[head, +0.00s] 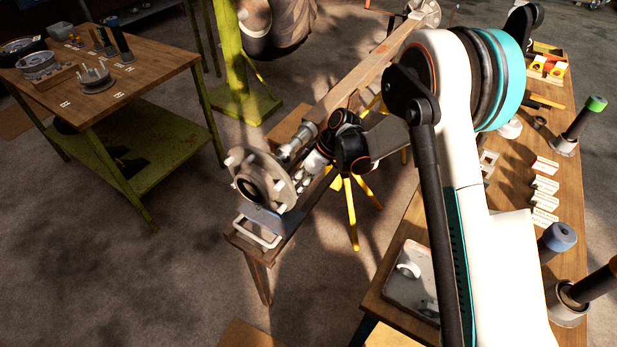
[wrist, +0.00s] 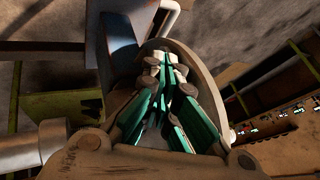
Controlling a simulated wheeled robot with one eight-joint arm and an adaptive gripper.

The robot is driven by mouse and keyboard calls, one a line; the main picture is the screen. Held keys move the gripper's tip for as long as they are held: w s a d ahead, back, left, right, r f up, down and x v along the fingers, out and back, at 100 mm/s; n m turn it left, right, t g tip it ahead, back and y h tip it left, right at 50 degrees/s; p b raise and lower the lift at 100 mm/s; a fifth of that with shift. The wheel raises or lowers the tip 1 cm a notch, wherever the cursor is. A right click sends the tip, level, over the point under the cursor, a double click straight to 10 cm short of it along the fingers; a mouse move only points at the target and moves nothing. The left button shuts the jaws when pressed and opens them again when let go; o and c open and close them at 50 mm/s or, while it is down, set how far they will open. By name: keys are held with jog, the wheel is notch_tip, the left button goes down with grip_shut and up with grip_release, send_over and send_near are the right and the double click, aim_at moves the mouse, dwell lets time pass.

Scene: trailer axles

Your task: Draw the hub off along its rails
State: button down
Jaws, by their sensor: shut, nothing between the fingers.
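The hub (head: 262,182), a grey metal disc with protruding studs and a dark centre opening, sits at the near end of the axle (head: 345,85) in the head view. A bluish plate (head: 262,218) with a pale handle (head: 258,234) lies below it, on a narrow wooden stand. My gripper (head: 305,190) is just right of the hub, by its back side. In the wrist view, my gripper (wrist: 164,62) has its teal fingers shut and empty. The hub's curved rim (wrist: 205,82) is around and behind them; contact is unclear. The plate (wrist: 122,52) and handle (wrist: 168,14) also show there. Rails cannot be made out clearly.
A wooden bench (head: 150,75) with metal parts stands at the left. A table (head: 400,232) with a tray (head: 410,275), white cards and upright posts is at the right. A green post (head: 230,60) stands behind the hub. Floor left of the hub is clear.

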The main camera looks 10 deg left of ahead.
jog(key=shift+s+a, duration=0.25)
jog(key=shift+s, duration=0.4)
jog(key=v, duration=1.2)
